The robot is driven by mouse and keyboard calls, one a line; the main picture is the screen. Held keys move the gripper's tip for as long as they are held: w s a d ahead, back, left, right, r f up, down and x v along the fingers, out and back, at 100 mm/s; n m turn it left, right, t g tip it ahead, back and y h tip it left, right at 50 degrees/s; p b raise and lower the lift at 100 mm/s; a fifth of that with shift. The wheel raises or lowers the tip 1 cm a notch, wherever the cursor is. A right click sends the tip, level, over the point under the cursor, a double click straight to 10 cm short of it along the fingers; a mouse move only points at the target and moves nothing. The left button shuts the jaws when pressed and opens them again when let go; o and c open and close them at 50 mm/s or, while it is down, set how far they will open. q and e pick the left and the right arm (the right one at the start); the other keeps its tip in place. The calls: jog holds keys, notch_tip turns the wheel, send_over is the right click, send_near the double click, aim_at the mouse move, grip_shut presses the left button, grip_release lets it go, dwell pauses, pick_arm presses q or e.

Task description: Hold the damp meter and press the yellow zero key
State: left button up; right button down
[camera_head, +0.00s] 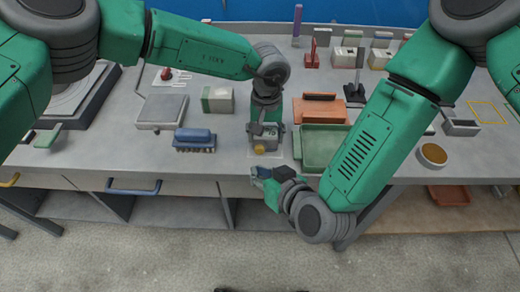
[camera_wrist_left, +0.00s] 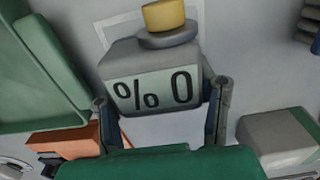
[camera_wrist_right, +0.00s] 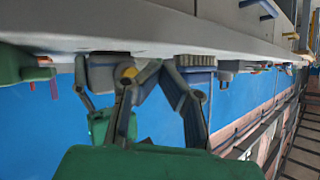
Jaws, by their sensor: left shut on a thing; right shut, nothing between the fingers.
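The damp meter (camera_head: 265,139) is a grey block near the bench's front edge, with a round yellow key (camera_head: 259,149) on its near side. In the left wrist view its display (camera_wrist_left: 153,91) reads "% 0" and the yellow key (camera_wrist_left: 163,15) stands on a grey collar. My left gripper (camera_head: 265,127) is shut on the meter, one finger on each side. My right gripper (camera_head: 257,172) is shut and empty, just in front of the bench edge and below the key, apart from it. The yellow key also shows in the right wrist view (camera_wrist_right: 128,73).
A blue brush (camera_head: 194,138) lies left of the meter. A green-and-grey box (camera_head: 217,99) is behind, left. A round orange-filled dish (camera_head: 432,154) sits far right. Open floor lies in front.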

jog(key=shift+s, duration=1.25)
pick_arm(q)
jog(key=o, duration=1.5)
